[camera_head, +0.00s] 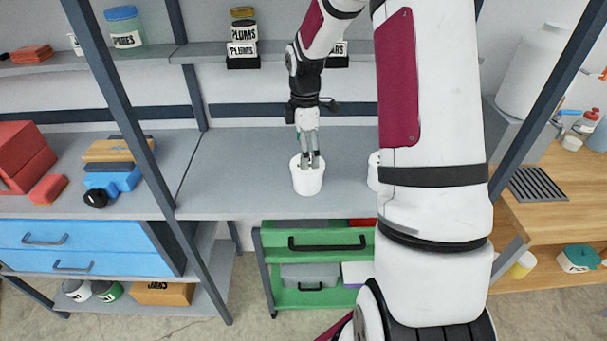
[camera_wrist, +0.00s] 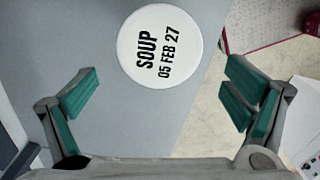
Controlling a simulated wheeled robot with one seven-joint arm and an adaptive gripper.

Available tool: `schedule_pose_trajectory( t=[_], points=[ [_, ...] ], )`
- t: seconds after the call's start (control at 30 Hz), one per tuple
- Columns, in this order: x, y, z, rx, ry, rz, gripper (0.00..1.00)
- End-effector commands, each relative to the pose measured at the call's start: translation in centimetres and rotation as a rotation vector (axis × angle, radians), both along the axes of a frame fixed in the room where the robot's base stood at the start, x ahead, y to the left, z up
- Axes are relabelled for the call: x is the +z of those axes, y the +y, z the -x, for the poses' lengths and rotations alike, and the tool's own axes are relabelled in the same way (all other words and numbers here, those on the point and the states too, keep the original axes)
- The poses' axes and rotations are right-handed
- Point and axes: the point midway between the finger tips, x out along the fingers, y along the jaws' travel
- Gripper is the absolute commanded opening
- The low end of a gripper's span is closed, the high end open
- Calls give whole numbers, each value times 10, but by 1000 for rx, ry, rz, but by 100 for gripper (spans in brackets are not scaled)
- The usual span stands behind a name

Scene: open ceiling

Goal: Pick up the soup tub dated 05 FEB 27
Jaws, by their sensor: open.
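The soup tub (camera_head: 307,179) is a white round tub standing upright on the grey shelf (camera_head: 240,170) near its front edge. In the wrist view its round white lid (camera_wrist: 159,46) reads "SOUP 05 FEB 27". My gripper (camera_head: 310,160) points down at the tub, its fingers over or beside the tub's top in the head view. In the wrist view my gripper (camera_wrist: 160,100) is open, with teal pads apart and nothing between them; the lid lies beyond the fingertips, toward the top of the picture. I cannot tell whether the fingers touch the tub.
A second white tub (camera_head: 373,170), mostly hidden by my arm, stands to the right on the same shelf. Jars labelled plums (camera_head: 243,40) stand on the upper shelf. A dark upright post (camera_head: 125,110) stands left. The shelf left of the soup tub is clear.

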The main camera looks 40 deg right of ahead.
Motion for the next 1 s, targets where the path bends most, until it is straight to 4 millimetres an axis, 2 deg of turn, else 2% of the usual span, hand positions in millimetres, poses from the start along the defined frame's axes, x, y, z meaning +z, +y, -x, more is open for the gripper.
schedule_pose_trajectory(
  t=[0.13,0.47,0.7,0.83,1.0],
  points=[
    [-26,0,1,-1,2,-1,95],
    [-52,0,1,-1,1,0,95],
    [-85,-1,1,0,2,-1,95],
    [-93,-1,0,-1,0,1,95],
    [-94,-1,0,-2,-1,1,95]
  ],
)
